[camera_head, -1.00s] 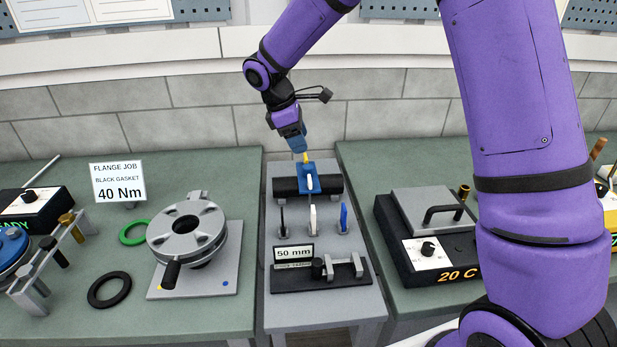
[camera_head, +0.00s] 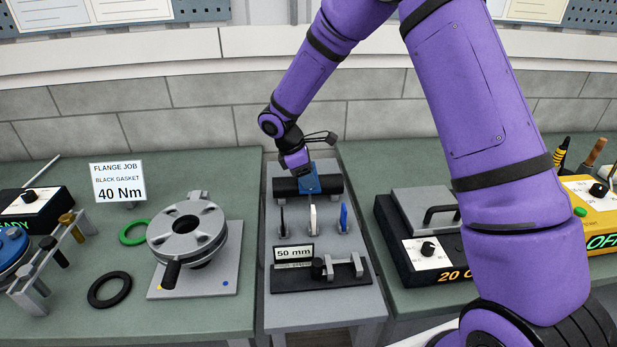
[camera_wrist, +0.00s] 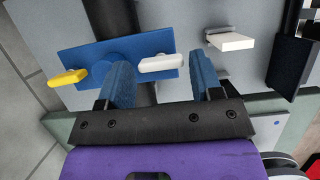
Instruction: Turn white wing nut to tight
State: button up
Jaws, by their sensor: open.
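The white wing nut (camera_wrist: 160,63) sits on a blue clamp plate (camera_wrist: 88,57) over a black pipe, in the wrist view. Its wings lie roughly crosswise, pointing toward the two fingers. A yellow wing nut (camera_wrist: 68,78) sits at the plate's other end, outside my left-hand finger. My gripper (camera_wrist: 161,72) is open, with one blue finger on each side of the white nut; I cannot tell whether either touches it. In the head view the blue plate (camera_head: 314,180) is partly visible, but my wrist hides both nuts and the fingers.
A white upright part (camera_head: 313,218) stands between a black one (camera_head: 282,220) and a blue one (camera_head: 344,217) in front of the pipe (camera_head: 285,188). A "50 mm" sign (camera_head: 294,254) is nearer. A flange (camera_head: 190,232) is left; a hot plate box (camera_head: 432,215) is right.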

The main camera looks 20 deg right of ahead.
jog(key=shift+d+f, duration=0.2)
jog(key=shift+f, duration=0.3)
jog(key=c, duration=0.6)
jog(key=shift+c, duration=0.2)
